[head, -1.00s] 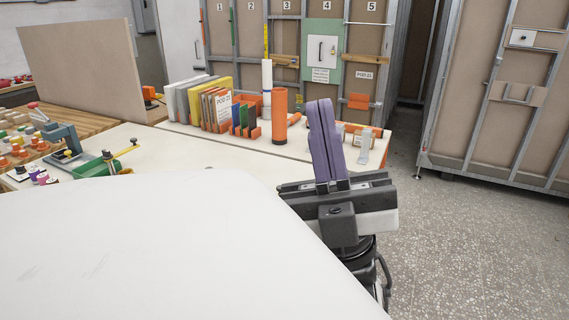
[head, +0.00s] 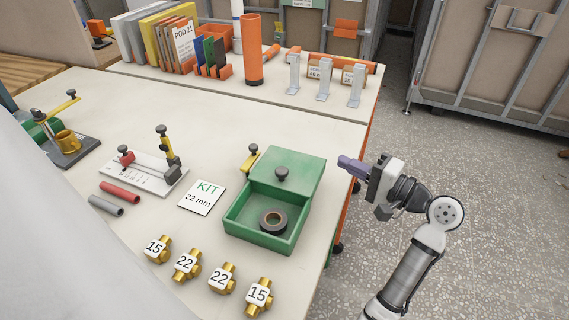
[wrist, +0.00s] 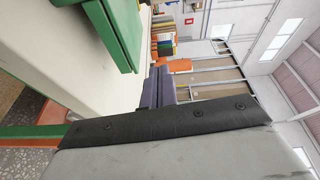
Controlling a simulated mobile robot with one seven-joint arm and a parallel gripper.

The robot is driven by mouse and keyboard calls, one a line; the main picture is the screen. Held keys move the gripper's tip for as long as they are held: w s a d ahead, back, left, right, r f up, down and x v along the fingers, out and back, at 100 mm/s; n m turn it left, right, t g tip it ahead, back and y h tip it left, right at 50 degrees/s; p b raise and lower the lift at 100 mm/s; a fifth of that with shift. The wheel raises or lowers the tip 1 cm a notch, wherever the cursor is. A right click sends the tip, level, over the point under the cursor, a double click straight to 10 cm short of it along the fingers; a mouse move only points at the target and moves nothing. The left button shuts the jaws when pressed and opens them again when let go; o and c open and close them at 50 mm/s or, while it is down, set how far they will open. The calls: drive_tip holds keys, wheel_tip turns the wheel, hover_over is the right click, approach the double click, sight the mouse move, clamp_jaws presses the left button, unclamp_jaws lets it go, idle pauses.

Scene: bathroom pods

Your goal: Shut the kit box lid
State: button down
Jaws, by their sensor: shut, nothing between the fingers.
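The green kit box (head: 262,241) stands on the white table. Its flat green lid (head: 295,163) lies over the far part and leaves the near part open. A dark knob (head: 282,174) sits near the lid's front edge. A dark ring like a tape roll (head: 273,221) lies in the open part. My gripper (head: 345,162) is shut and empty, its purple fingers pointing left, just right of the lid's far right side. A gap shows between them. The fingers also show in the wrist view (wrist: 158,86), with a green part of the box (wrist: 112,30) at upper left.
A yellow clamp (head: 250,161) stands by the box's left side. A KIT 22 mm card (head: 202,197) lies to the left. Several numbered brass fittings (head: 222,277) stand in front. Metal brackets (head: 324,80) stand on the far table. The floor on the right is clear.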

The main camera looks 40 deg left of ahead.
sight(301, 178)
drive_tip(key=a+p, duration=0.1)
drive_tip(key=a, duration=0.1)
drive_tip(key=s+a+f+g+p, duration=0.1)
drive_tip(key=a, duration=0.2)
drive_tip(key=s+a+g+p, duration=0.1)
drive_tip(key=a, duration=0.2)
drive_tip(key=shift+s+f, duration=0.15)
drive_tip(key=s+p, duration=0.1)
drive_tip(key=s, duration=0.2)
drive_tip(key=shift+a+f, duration=0.1)
drive_tip(key=shift+s+a, duration=0.1)
drive_tip(key=shift+s, duration=0.3)
